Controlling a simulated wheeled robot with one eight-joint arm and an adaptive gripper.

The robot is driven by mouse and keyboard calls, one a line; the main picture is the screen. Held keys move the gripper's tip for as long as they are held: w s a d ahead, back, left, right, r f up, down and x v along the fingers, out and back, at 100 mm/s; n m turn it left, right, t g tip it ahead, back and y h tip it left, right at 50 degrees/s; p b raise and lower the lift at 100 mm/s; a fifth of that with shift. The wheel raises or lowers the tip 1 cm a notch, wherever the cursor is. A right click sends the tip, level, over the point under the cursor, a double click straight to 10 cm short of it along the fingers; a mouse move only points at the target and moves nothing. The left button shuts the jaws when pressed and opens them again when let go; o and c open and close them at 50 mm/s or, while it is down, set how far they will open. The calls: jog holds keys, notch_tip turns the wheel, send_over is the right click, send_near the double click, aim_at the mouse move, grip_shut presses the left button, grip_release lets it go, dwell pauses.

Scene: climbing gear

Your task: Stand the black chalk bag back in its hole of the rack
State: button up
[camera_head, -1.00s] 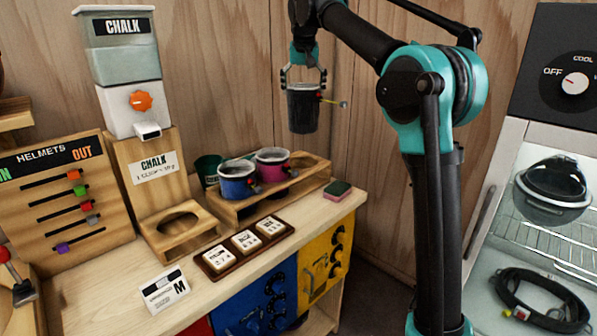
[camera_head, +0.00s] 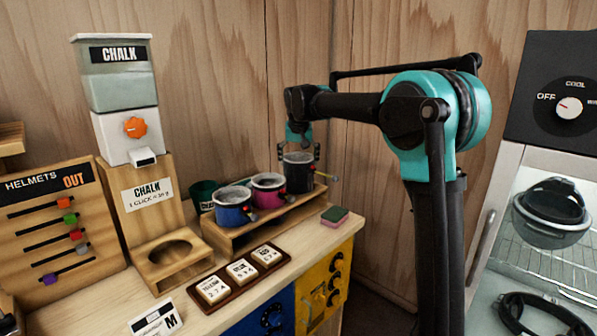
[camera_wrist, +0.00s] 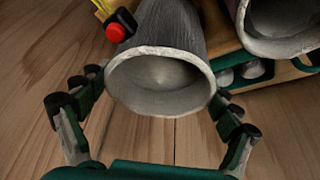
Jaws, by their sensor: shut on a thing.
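The black chalk bag (camera_head: 298,176) is upright at the right end of the wooden rack (camera_head: 236,239), over its right-hand hole. Its rim looks slightly higher than the row of the other bags suggests, and I cannot tell how deep its base sits. My gripper (camera_head: 300,152) comes down from above and is shut on the bag near its rim. In the wrist view, the bag (camera_wrist: 165,75) shows its pale open mouth between my gripper's fingers (camera_wrist: 150,115). A yellow-and-red fitting is on its side.
Blue (camera_head: 234,210) and pink (camera_head: 268,193) chalk bags stand in the rack to the left. A green cup (camera_head: 204,193) is behind them. A sponge (camera_head: 335,216) lies right of the rack. A tray of labelled blocks (camera_head: 240,272) lies in front.

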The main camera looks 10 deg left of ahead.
aim_at(299, 170)
jog(key=shift+f, duration=1.9)
jog(key=o, duration=1.4)
jog(key=shift+f, duration=0.1)
